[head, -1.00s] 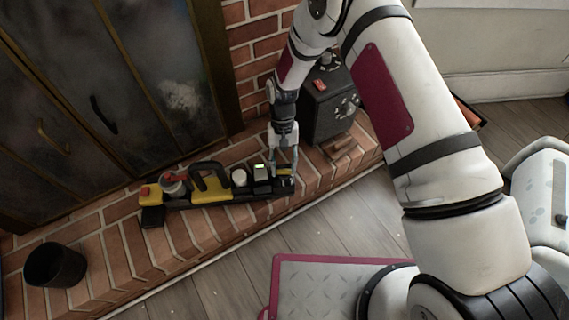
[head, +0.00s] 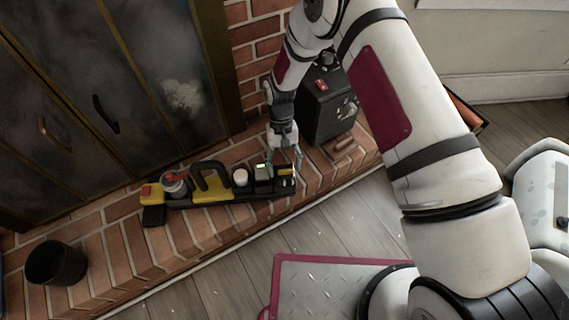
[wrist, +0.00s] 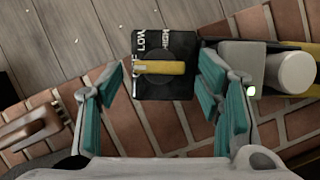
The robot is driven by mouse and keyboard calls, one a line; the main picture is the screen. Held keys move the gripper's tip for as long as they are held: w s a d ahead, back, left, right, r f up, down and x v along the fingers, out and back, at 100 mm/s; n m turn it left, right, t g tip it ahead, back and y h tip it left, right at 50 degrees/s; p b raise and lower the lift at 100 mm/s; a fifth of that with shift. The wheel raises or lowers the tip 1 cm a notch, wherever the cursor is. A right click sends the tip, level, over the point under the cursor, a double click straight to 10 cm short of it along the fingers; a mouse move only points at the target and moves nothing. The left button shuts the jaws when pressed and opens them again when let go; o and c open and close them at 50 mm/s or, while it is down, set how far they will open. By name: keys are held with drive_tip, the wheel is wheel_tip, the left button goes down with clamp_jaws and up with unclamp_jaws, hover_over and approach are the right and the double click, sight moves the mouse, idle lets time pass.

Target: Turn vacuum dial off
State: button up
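The vacuum dial (wrist: 160,68) is a yellow bar knob on a black panel (wrist: 163,91) with white lettering. The bar lies level in the wrist view, its pale-marked end pointing left. LOW reads above that end; lettering below it is too small to read surely. In the head view the dial (head: 285,172) sits at the right end of a black and yellow unit (head: 236,194) on the brick hearth. My gripper (wrist: 163,98) is open and empty, its teal-padded fingers apart on either side below the dial, not touching it. It also shows in the head view (head: 285,158).
A white round knob (wrist: 291,72) and a grey block are close to the right finger. A black box (head: 328,108) stands behind my gripper. A dark cup (head: 56,264) stands at the hearth's left. The wooden floor (head: 240,285) in front is mostly clear.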

drive_tip(key=v, duration=1.2)
drive_tip(key=shift+w, duration=0.1)
idle(0.4)
drive_tip(key=s+d+r+t, duration=0.1)
drive_tip(key=s+d+r, duration=0.3)
drive_tip(key=r, duration=0.5)
drive_tip(key=s+d+r+m, duration=0.15)
drive_tip(key=d+r, duration=0.35)
drive_tip(key=r, duration=0.5)
drive_tip(key=s+d+r+t, duration=0.1)
drive_tip(key=s+d+r, duration=0.35)
drive_tip(key=r, duration=0.45)
drive_tip(key=s+d+r+t, duration=0.1)
drive_tip(key=s+d+r, duration=0.2)
drive_tip(key=s, duration=0.3)
drive_tip(key=s+d+r, duration=0.3)
drive_tip(key=s+d, duration=0.1)
drive_tip(key=s, duration=0.1)
drive_tip(key=s+d+m+t+y, duration=0.1)
drive_tip(key=s+d+m, duration=0.15)
drive_tip(key=s, duration=1.15)
wheel_tip(320, 180, up, 33)
drive_tip(key=n+t+p, duration=0.1)
drive_tip(key=t+p, duration=0.3)
drive_tip(key=p, duration=2.8)
drive_tip(key=shift+d+r+p, duration=0.2)
drive_tip(key=shift+d+p, duration=0.1)
drive_tip(key=shift+p, duration=0.05)
